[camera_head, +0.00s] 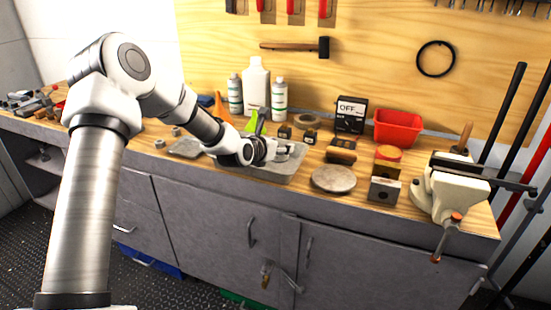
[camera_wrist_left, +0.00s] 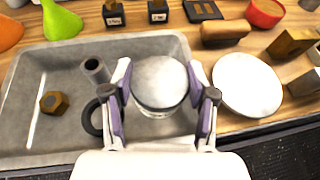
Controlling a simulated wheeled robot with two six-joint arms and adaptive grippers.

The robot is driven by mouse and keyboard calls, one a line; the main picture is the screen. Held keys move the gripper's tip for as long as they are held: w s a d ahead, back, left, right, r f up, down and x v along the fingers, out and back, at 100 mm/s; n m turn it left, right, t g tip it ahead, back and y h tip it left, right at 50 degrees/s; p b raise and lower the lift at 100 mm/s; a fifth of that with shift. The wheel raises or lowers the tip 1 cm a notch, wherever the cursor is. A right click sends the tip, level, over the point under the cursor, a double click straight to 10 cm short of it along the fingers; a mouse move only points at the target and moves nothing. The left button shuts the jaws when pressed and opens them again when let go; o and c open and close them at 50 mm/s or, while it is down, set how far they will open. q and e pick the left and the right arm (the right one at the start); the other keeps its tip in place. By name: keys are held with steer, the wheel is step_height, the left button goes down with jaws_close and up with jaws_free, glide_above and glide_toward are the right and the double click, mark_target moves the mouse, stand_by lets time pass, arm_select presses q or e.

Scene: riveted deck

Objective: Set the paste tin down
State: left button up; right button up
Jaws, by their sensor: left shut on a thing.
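The paste tin (camera_wrist_left: 160,82), round with a plain grey lid, sits between the two fingers of my left gripper (camera_wrist_left: 160,92) in the left wrist view. The fingers are shut on its sides. The tin is over the right part of a grey metal tray (camera_wrist_left: 62,72); I cannot tell whether its base touches the tray floor. In the head view my left gripper (camera_head: 270,152) is over the same tray (camera_head: 285,176) on the bench, and the tin is too small there to make out clearly. My right gripper is not in view.
The tray also holds a brass hex nut (camera_wrist_left: 54,103), a grey tube (camera_wrist_left: 95,69) and a dark ring (camera_wrist_left: 91,117). A pale round disc (camera_head: 333,179) lies right of the tray. Bottles (camera_head: 256,86) stand behind; a vise (camera_head: 455,185) is at right.

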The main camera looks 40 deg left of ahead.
mark_target(278, 160)
arm_select(q)
steer(key=f, duration=0.5)
steer(key=shift+w+a+f, duration=0.15)
steer(key=shift+w+f, duration=0.15)
steer(key=shift+f, duration=0.1)
steer(key=shift+s+r, duration=0.1)
steer(key=shift+r, duration=0.05)
steer(key=o, duration=1)
steer(key=shift+f, duration=0.2)
steer(key=shift+c, duration=0.2)
steer(key=shift+r, duration=0.15)
